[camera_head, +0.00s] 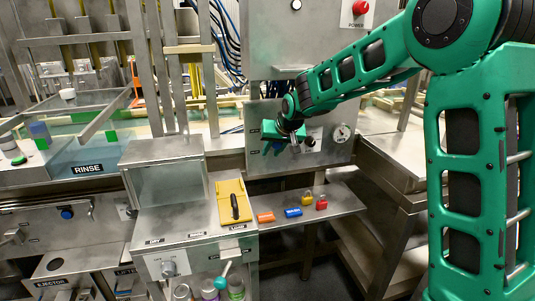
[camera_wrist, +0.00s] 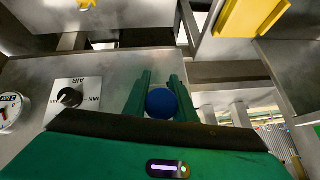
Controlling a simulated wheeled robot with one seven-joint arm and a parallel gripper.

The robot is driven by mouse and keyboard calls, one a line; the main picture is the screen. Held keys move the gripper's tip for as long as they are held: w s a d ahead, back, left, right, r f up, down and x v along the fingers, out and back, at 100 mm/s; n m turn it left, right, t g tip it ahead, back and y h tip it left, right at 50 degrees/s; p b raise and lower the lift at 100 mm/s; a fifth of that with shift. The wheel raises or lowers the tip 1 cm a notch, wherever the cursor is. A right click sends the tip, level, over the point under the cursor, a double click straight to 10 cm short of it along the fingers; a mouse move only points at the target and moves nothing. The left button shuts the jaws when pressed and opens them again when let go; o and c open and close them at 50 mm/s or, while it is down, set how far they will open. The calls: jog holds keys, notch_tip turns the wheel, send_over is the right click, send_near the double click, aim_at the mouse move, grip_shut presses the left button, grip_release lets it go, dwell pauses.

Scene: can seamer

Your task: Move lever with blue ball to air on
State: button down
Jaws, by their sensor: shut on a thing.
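The lever's blue ball (camera_wrist: 161,103) sits between the two green fingers of my gripper (camera_wrist: 161,98) in the wrist view. The fingers are shut on it, one on each side. The lever's arm is hidden behind the ball and fingers, so I cannot tell its angle. In the head view my gripper (camera_head: 275,142) is at the left part of the grey control panel (camera_head: 318,153), and it hides the ball and most of the lever there. The panel's small labels near the lever are too small to read.
An air knob (camera_wrist: 70,97) marked MIN and MAX and a gauge (camera_head: 341,133) are on the same panel. Below, a shelf (camera_head: 335,204) holds orange and blue blocks and yellow and red padlocks. A yellow tray (camera_head: 232,203) with a black-handled tool lies left.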

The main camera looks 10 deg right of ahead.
jog(key=shift+w+d, duration=0.1)
jog(key=c, duration=1.6)
grip_release()
jog(key=shift+o, duration=0.2)
jog(key=v, duration=1)
jog(key=shift+r, duration=0.25)
